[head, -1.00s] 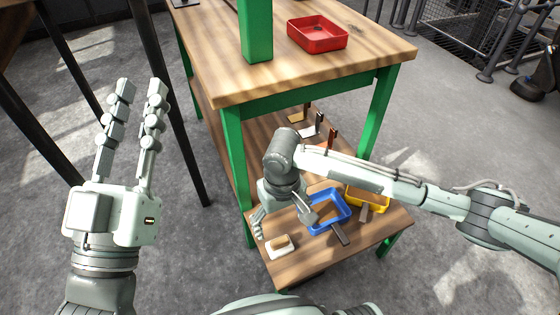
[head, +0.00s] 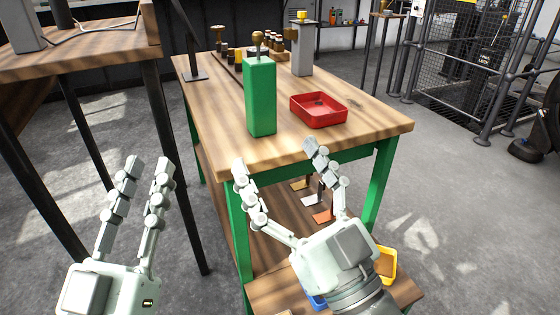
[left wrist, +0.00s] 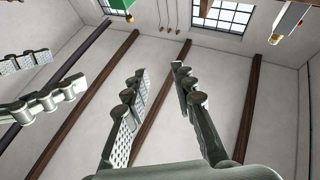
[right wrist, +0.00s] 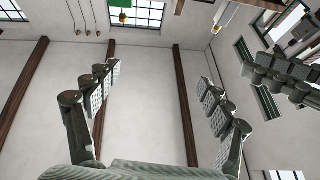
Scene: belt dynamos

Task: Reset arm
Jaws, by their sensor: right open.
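My left gripper (head: 150,168) stands upright at the lower left of the head view, fingers pointing up. In the left wrist view (left wrist: 160,70) its fingers are apart with nothing between them. My right gripper (head: 277,158) is raised in front of the green-legged table (head: 358,118), fingers pointing up and spread wide. In the right wrist view (right wrist: 160,75) it is empty too. Both wrist views look up at the wall and windows. The right hand hides part of the lower shelf.
On the table are a red tray (head: 320,121), a green post (head: 260,95) and a grey post (head: 302,58). A yellow bin (head: 388,262) and a blue bin (head: 316,301) show partly below. Another table (head: 85,62) stands at left.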

